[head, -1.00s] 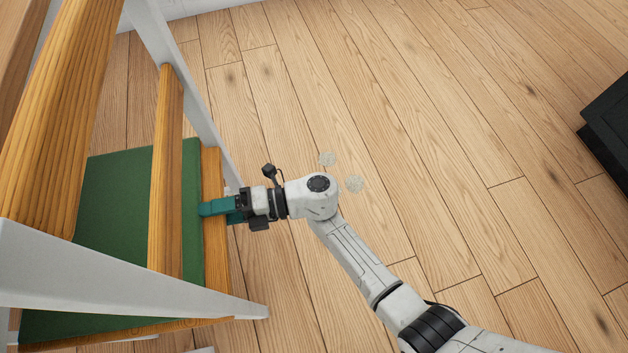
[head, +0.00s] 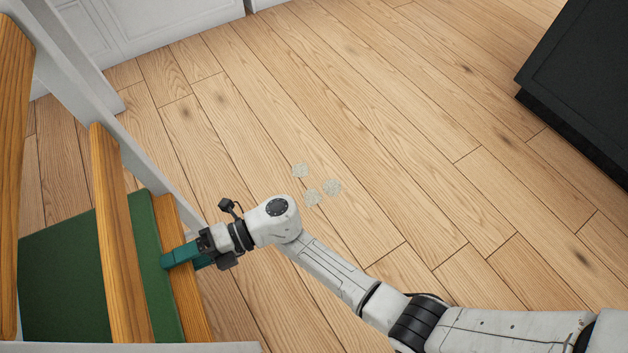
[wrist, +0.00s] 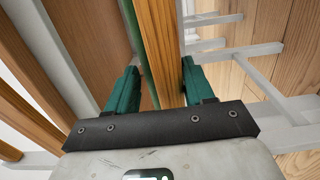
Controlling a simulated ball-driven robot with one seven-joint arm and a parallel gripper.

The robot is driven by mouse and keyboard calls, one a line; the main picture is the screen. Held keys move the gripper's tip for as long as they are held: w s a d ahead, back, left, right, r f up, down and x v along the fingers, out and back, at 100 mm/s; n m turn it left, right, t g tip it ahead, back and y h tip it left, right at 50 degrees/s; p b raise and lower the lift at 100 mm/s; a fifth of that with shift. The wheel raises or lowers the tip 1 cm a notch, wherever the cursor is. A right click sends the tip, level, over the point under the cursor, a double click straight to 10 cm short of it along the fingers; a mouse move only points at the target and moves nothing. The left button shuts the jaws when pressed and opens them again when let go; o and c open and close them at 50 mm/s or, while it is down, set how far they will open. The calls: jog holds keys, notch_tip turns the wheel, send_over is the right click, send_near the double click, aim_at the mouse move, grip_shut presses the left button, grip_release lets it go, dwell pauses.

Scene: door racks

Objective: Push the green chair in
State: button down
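The green chair has a green seat (head: 62,275) with a wooden edge, wooden back slats and a white frame; it fills the left side of the head view, partly cut off. My gripper (head: 176,258) is at the seat's wooden edge.
A dark cabinet-like block (head: 585,90) stands at the upper right. White panelled cabinets (head: 150,30) line the upper left. Wooden floor (head: 400,130) between them is clear. Several pale round spots (head: 312,192) show on the floor near my arm.

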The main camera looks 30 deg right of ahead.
jog(key=c, duration=0.8)
grip_release()
jog(key=shift+s+a+f, duration=0.1)
jog(key=shift+s+f, duration=0.15)
jog(key=shift+s, duration=0.1)
jog(key=o, duration=0.4)
jog(key=shift+w+r, duration=0.15)
jog(key=shift+o, duration=0.2)
jog(key=shift+w+d, duration=0.1)
jog(key=shift+d, duration=0.1)
jog(key=shift+r, duration=0.1)
jog(key=s+d+p, duration=0.1)
jog(key=d+p, duration=0.1)
jog(key=d, duration=1)
jog(key=shift+s, duration=0.25)
jog(key=shift+w+r, duration=0.1)
